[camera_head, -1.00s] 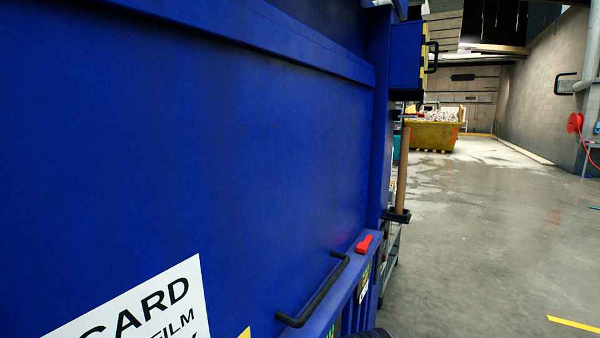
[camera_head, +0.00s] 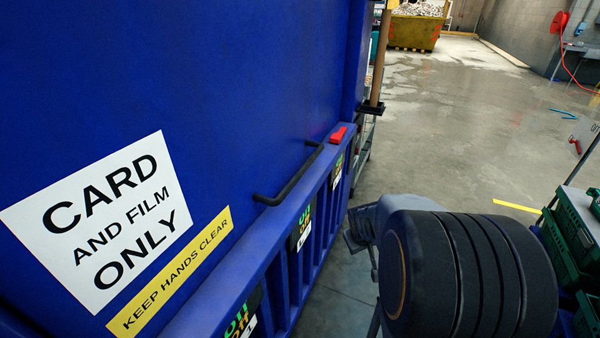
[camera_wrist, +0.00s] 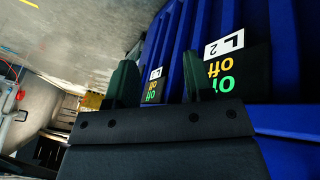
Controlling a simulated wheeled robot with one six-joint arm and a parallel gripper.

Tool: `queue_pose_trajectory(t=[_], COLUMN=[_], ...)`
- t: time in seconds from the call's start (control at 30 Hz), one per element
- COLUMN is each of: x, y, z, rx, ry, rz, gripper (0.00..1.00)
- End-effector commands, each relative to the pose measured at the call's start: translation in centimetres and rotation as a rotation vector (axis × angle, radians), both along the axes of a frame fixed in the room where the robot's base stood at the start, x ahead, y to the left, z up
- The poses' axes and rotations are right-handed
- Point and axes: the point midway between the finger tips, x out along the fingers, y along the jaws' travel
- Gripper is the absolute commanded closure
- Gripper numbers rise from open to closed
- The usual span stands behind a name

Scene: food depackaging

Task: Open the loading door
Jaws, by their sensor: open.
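The loading door (camera_head: 230,90) is the large blue panel at left in the head view. It appears shut above the ledge. A black bar handle (camera_head: 290,177) is on its lower right part. A red block, perhaps a latch (camera_head: 338,135), sits on the ledge near the door's lower right corner. My gripper (camera_wrist: 158,75) is open and empty in the wrist view, in front of the ribbed blue lower front and its dark on/off labels (camera_wrist: 225,75). It is apart from the handle, which the wrist view does not show. My arm covers the lower middle of the head view.
A white sign (camera_head: 105,222) and yellow strip (camera_head: 170,275) are on the blue front. A wooden pole (camera_head: 380,60) stands at the machine's far corner. Green crates (camera_head: 565,240) are at right. A yellow skip (camera_head: 415,33) stands far back. The grey floor between is largely clear.

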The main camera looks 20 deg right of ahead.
Motion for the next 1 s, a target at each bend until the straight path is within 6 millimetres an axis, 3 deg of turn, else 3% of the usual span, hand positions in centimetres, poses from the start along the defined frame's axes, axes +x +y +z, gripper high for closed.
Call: queue_pose_trajectory(t=[0.03, 0.1, 0.2, 0.3, 0.47, 0.6, 0.8, 1.0], x=[1.1, 3.0, 5.6, 8.0, 10.7, 11.8, 11.3, 11.5], y=[-2.2, -4.5, -6.6, -7.1, -5.0, -1.7, 1.3, 2.2], z=[-1.6, -2.6, -3.3, -3.2, -0.9, 2.6, 6.4, 7.8], rx=[-0.057, -0.144, -0.281, -0.412, -0.620, -0.792, -0.973, -1.064], ry=[-0.037, -0.112, -0.235, -0.375, -0.633, -0.859, -1.081, -1.146], rz=[0.064, 0.190, 0.380, 0.592, 0.903, 1.105, 1.238, 1.263], gripper=[0.52, 0.52, 0.52, 0.52, 0.52, 0.52, 0.52, 0.52])
